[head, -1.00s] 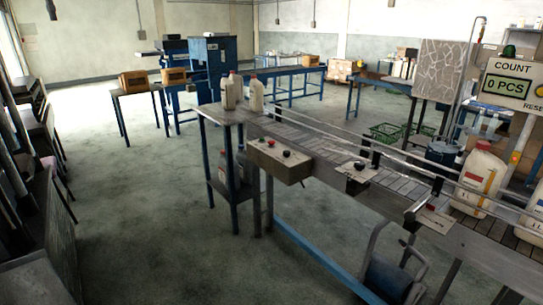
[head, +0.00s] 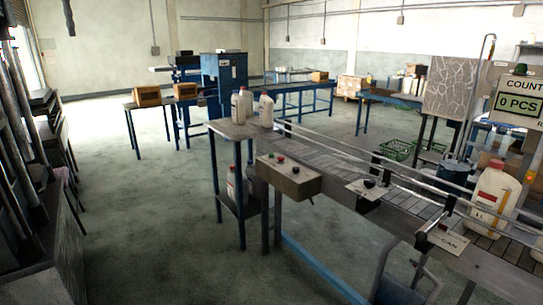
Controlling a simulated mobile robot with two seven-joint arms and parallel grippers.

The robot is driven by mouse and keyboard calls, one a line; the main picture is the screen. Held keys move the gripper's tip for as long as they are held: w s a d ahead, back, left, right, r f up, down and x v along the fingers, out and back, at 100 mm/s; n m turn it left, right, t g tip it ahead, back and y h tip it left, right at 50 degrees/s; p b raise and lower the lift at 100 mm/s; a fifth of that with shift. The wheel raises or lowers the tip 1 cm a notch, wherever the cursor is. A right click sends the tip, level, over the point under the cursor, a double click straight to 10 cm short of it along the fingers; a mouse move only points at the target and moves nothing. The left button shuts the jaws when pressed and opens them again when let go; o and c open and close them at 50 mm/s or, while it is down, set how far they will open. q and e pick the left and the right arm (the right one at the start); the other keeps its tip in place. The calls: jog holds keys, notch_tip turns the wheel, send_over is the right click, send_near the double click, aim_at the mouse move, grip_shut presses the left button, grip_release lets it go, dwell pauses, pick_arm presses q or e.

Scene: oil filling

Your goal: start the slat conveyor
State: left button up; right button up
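The slat conveyor (head: 333,162) runs from the middle of the head view to the lower right, with metal guide rails along it. The box carries a red button (head: 281,158) and a dark knob or button (head: 296,169); a small green spot shows beside the red one. A second plate with a black knob (head: 369,183) sits farther along the near side. Neither gripper shows.
White jugs (head: 266,110) stand on the blue-legged end table (head: 232,131), with more on its lower shelf. A counter display (head: 518,104) reads 0 PCS at the right. Dark racks (head: 50,225) line the left side. The floor (head: 150,225) between is clear.

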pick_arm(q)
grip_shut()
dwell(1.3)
